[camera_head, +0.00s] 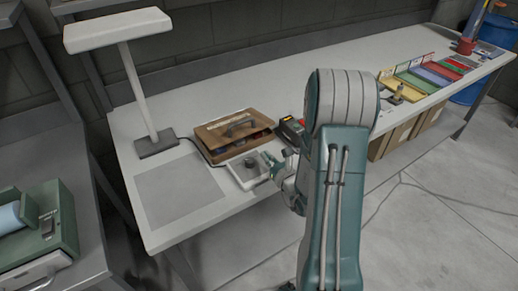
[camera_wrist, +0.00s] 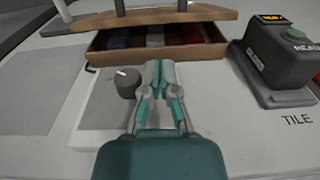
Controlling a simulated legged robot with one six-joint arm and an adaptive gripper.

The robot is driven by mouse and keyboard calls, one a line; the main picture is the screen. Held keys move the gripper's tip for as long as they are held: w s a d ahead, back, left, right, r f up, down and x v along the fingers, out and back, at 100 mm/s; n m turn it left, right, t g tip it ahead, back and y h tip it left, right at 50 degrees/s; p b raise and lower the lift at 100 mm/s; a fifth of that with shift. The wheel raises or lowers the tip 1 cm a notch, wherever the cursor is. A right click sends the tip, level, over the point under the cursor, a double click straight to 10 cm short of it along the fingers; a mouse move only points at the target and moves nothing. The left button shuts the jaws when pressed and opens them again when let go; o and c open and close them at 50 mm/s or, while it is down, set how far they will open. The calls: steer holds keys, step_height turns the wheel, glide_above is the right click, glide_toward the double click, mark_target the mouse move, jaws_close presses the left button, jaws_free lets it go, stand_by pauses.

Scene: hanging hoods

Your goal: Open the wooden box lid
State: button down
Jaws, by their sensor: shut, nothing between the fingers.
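The wooden box (camera_head: 240,150) stands on the long white table in the head view. Its brown lid (camera_head: 215,137) has a dark bar handle (camera_head: 239,125) on top. In the wrist view the lid (camera_wrist: 150,17) sits apart from the front wall of the box (camera_wrist: 150,57). Blue, white and red contents show through the gap. The lid's back edge is not clear. My gripper (camera_wrist: 160,68) is shut and empty, in front of the box and below the lid's front edge. In the head view my gripper (camera_head: 270,163) is partly hidden by my arm.
A white plate with a dark round knob (camera_wrist: 127,83) lies left of my fingers. A grey mat (camera_head: 180,190) and a white lamp (camera_head: 135,80) are left of the box. Coloured trays (camera_head: 425,82) stand farther right.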

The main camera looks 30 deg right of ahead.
glide_toward(247, 130)
steer(key=w, duration=0.1)
steer(key=w+a, duration=0.1)
steer(key=w, duration=0.1)
steer(key=w+a, duration=0.1)
steer(key=shift+w+f, duration=0.25)
steer(key=shift+f, duration=0.15)
steer(key=shift+w+d+r, duration=0.15)
steer(key=shift+w+r, duration=0.75)
steer(key=shift+w, duration=0.05)
steer(key=shift+w+d+r, duration=0.15)
steer(key=shift+w+r, duration=0.3)
steer(key=shift+w, duration=0.1)
steer(key=shift+r, duration=0.1)
